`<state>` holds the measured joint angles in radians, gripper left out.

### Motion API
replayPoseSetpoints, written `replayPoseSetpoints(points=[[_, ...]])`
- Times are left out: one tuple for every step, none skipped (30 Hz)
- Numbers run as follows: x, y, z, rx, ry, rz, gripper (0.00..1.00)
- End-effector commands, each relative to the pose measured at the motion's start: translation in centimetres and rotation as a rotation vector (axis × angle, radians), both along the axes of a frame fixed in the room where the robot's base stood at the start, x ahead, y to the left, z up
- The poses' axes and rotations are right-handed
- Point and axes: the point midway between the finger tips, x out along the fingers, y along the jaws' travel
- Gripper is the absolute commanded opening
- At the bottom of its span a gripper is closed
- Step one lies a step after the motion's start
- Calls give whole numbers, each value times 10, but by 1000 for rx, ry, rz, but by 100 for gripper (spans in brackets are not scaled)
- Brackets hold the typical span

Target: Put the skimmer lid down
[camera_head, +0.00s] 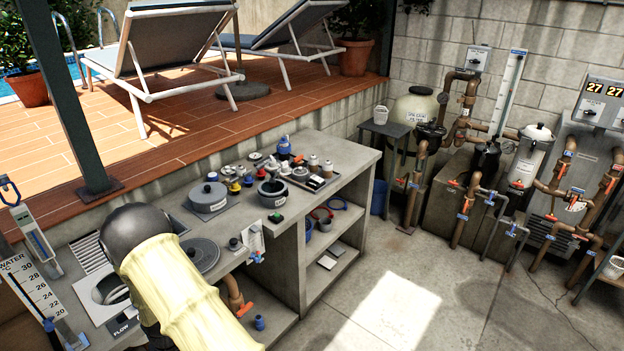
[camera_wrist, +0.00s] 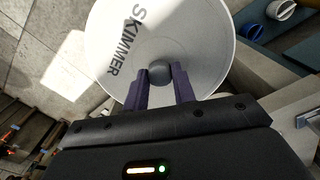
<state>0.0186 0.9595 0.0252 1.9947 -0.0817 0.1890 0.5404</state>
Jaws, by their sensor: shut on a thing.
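The skimmer lid (camera_wrist: 120,35) is a pale round disc with "SKIMMER" in dark letters, filling the upper middle of the wrist view. My gripper (camera_wrist: 161,74) is shut on the dark round knob at the lid's centre, with one purple finger on each side. In the head view my yellow-sleeved arm covers the gripper, and I cannot make out the held lid there. I cannot tell whether the lid touches anything beneath it.
A pale panel with a round opening (camera_head: 108,291) lies left of my arm. A grey round lid (camera_head: 201,254) lies on the counter to the right. The concrete counter (camera_head: 352,154) behind is crowded with a grey pot (camera_head: 208,194), a dark bowl (camera_head: 272,191) and small fittings.

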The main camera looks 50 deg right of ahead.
Motion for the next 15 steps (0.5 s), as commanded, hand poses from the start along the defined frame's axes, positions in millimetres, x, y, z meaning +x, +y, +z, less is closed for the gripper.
replayPoseSetpoints(points=[[-1,0,-10,0,2,21,0],[-2,0,-14,0,2,35,0],[-3,0,-22,0,2,56,0],[-4,0,-27,0,2,71,0],[-5,0,-33,0,3,89,0],[-7,0,-42,0,3,113,0],[-9,0,-49,-1,4,133,0],[-10,0,-57,-1,4,155,0],[-14,-1,-68,-1,5,187,0],[-16,-1,-77,-1,5,213,0],[-19,-1,-87,-1,6,241,0],[-23,-1,-101,-2,5,281,0],[-26,-1,-111,-1,6,311,0],[-30,-1,-120,-1,6,340,0],[-34,-1,-130,-2,4,374,0]])
